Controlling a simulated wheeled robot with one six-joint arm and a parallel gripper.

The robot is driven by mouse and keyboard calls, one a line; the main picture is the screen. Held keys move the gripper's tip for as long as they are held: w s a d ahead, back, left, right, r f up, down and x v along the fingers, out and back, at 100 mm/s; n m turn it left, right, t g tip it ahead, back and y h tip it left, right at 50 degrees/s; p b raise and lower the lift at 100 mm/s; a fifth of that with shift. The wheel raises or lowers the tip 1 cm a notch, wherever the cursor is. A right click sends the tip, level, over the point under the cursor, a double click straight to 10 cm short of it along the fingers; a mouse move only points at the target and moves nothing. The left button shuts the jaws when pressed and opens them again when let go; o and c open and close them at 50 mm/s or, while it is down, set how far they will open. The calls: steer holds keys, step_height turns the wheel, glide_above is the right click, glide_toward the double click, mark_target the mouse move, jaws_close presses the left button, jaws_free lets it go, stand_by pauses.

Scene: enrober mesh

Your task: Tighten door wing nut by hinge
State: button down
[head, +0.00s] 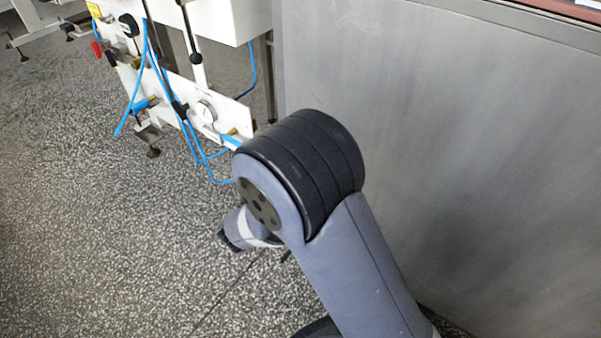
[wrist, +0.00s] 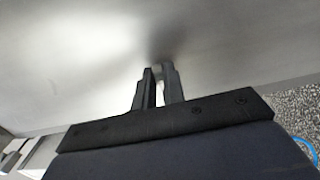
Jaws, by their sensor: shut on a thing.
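My gripper (wrist: 158,72) shows in the wrist view, its two dark fingers pointing at a grey metal panel (wrist: 75,75). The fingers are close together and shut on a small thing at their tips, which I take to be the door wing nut. The fingers hide nearly all of it, and its wings cannot be made out. A soft dark shadow lies on the panel just beyond the fingertips. No hinge can be made out. The grey panel (head: 430,140) fills the right side there.
The speckled floor (head: 90,230) at the left is clear.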

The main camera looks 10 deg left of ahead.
steer(key=shift+f, duration=0.1)
stand_by(0.3)
steer(key=c, duration=1.5)
jaws_free()
steer(key=p+v, duration=0.2)
steer(key=v, duration=0.8)
steer(key=shift+s+a+p, duration=0.1)
steer(key=shift+s+p, duration=0.25)
steer(key=shift+s, duration=0.05)
